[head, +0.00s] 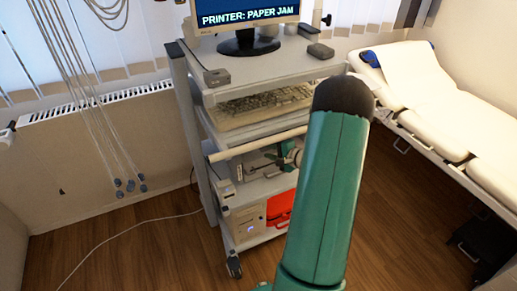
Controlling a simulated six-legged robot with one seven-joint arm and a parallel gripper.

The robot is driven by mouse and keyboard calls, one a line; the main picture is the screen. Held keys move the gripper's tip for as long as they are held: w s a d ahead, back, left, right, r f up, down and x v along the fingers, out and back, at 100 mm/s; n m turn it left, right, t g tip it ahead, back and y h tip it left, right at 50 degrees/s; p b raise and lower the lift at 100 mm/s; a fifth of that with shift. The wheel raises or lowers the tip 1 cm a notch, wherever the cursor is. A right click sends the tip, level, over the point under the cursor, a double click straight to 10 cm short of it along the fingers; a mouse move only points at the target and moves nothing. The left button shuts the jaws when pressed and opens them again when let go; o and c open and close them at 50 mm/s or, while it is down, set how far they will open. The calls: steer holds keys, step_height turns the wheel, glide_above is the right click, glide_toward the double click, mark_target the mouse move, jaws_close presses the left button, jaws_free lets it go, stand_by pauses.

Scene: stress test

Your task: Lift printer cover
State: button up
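A printer (226,189) seems to sit on the middle shelf of a grey wheeled cart, below the keyboard shelf. Only its left part shows, and its cover cannot be made out clearly. My green arm link stands large in front and hides the cart's right side. My gripper (271,161) shows small and partly hidden behind the arm, at the front of the printer shelf. Whether its fingers touch the printer or are open or shut cannot be told. A monitor (246,14) on top of the cart reads "PRINTER: PAPER JAM".
A keyboard (262,103) lies on the shelf above, with a pale rail (260,143) below it. A computer case (249,224) and a red object (280,207) are on the bottom shelf. A padded bed (432,97) stands right. The wooden floor left has a thin cable.

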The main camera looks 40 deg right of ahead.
steer(key=v, duration=0.3)
steer(key=shift+s, duration=0.15)
stand_by(0.6)
